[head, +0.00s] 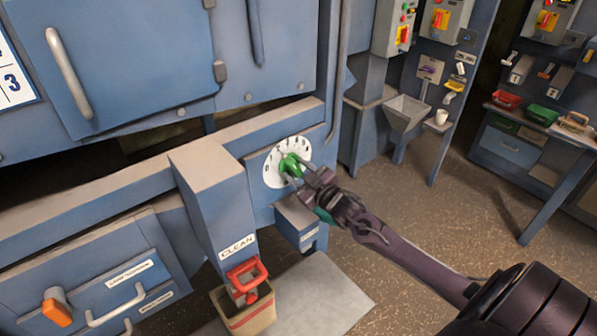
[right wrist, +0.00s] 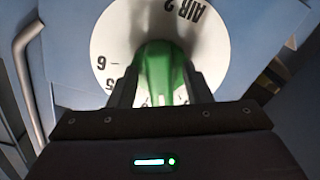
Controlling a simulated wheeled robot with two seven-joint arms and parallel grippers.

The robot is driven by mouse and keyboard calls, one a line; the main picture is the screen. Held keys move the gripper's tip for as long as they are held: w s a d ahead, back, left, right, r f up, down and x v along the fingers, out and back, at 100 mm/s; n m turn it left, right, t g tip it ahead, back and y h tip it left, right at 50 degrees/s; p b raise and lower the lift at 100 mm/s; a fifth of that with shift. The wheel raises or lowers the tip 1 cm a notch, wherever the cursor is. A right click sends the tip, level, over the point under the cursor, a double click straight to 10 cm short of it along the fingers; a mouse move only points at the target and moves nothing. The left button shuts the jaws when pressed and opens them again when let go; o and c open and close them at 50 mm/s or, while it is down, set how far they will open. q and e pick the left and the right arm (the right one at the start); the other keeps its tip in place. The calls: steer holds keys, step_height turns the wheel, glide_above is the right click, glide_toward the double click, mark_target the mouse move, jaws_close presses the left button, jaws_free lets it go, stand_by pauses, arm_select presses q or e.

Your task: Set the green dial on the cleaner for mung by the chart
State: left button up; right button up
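The green dial (head: 290,166) sits on a round white scale plate (head: 272,175) on the front of the blue cleaner (head: 262,205). My right gripper (head: 296,172) is at the dial, with its fingers on either side of the green knob. In the right wrist view the green dial (right wrist: 158,72) stands between the two dark fingers, which look closed on it. The plate shows a 6, a 5 and "AIR 2"; the dial covers other marks. A chart (head: 12,75) shows partly at the left edge, with a 2 and a 3 readable. My left gripper is not in view.
An orange-handled lever (head: 57,308) is at lower left. A grey hopper (head: 405,112) and a bench with red and green trays (head: 541,114) stand right. The floor between is clear.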

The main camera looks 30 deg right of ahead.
steer(key=c, duration=0.9)
steer(key=shift+r+m+p, duration=0.15)
steer(key=shift+m+p, duration=0.6)
steer(key=shift+m, duration=0.45)
steer(key=m, duration=0.2)
steer(key=shift+a+m+p, duration=0.1)
steer(key=shift+m+p, duration=0.2)
steer(key=shift+p, duration=0.05)
steer(key=o, duration=1)
